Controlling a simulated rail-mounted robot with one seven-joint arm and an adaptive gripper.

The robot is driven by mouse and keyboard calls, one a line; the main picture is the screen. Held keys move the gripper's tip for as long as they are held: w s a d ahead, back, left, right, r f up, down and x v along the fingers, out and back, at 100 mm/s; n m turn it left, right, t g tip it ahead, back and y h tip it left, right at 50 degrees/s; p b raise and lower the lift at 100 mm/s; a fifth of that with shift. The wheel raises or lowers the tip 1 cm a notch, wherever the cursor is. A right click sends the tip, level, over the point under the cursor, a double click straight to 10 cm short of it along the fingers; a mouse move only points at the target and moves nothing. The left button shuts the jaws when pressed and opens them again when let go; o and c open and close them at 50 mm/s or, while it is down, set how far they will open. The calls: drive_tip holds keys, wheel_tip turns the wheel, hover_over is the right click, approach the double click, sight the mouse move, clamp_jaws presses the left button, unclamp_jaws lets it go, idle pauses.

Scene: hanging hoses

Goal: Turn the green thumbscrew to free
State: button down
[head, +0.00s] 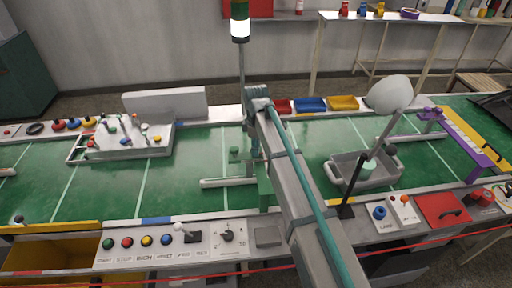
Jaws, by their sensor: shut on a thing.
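My gripper (256,165) points down at the middle of the green bench, partly hidden by my own arm. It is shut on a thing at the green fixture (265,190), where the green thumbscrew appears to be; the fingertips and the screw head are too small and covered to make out. A small separate green knob (234,152) shows just left of my gripper. A pale horizontal bar (222,183) runs left from the foot of the fixture.
A signal post (241,70) rises behind my gripper. A white rack tray (160,145) stands left. A control panel (150,240) lines the front edge.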

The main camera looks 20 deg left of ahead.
drive_tip(key=c, duration=0.8)
unclamp_jaws()
drive_tip(key=shift+r, duration=0.15)
wheel_tip(320, 180, up, 12)
drive_tip(key=shift+f, duration=0.1)
